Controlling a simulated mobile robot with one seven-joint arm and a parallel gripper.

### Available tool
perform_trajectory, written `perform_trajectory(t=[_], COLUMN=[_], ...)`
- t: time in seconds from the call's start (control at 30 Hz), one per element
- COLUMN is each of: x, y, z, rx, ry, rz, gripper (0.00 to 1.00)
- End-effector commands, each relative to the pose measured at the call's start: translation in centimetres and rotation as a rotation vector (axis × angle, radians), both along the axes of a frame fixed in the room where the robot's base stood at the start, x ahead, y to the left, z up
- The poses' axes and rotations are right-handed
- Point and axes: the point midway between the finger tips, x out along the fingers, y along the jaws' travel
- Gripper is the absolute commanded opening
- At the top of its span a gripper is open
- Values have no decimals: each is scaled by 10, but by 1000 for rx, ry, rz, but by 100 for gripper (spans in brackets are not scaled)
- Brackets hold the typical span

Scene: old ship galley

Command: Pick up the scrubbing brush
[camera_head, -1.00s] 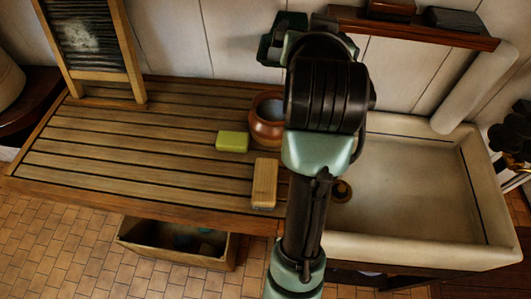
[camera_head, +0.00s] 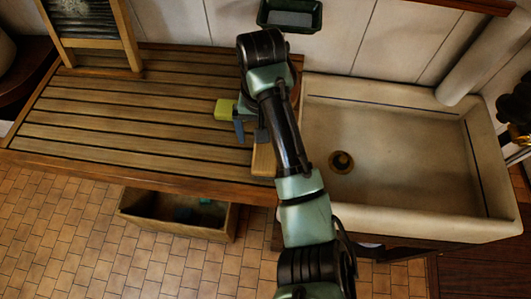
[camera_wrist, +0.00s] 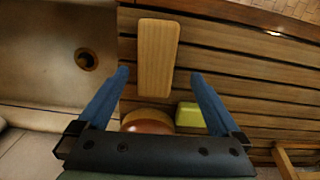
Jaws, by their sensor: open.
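The scrubbing brush shows as a pale wooden block (camera_wrist: 157,58) lying on the slatted draining board in the wrist view. Its bristles cannot be seen. In the head view the brush (camera_head: 263,160) is partly hidden by my arm, near the board's front right edge. My gripper (camera_wrist: 160,75) is open and empty, its two blue fingers apart on either side of the brush's near end in the picture. In the head view my gripper (camera_head: 250,133) is just behind the brush, pointing down. I cannot tell its exact height above the board.
A yellow-green block (camera_head: 225,108) lies left of my gripper. The sink (camera_head: 400,160) is to the right.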

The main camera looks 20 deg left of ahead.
Motion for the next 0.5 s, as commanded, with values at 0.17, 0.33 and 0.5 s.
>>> perform_trajectory(t=[0.17, 0.33, 0.5], x=[0, 2, 3], y=[-1, -5, -6], z=[-10, -28, -53], rx=[1, -2, 0], ry=[-2, 3, -1], rz=[1, -2, 0], gripper=[100, 100, 100])
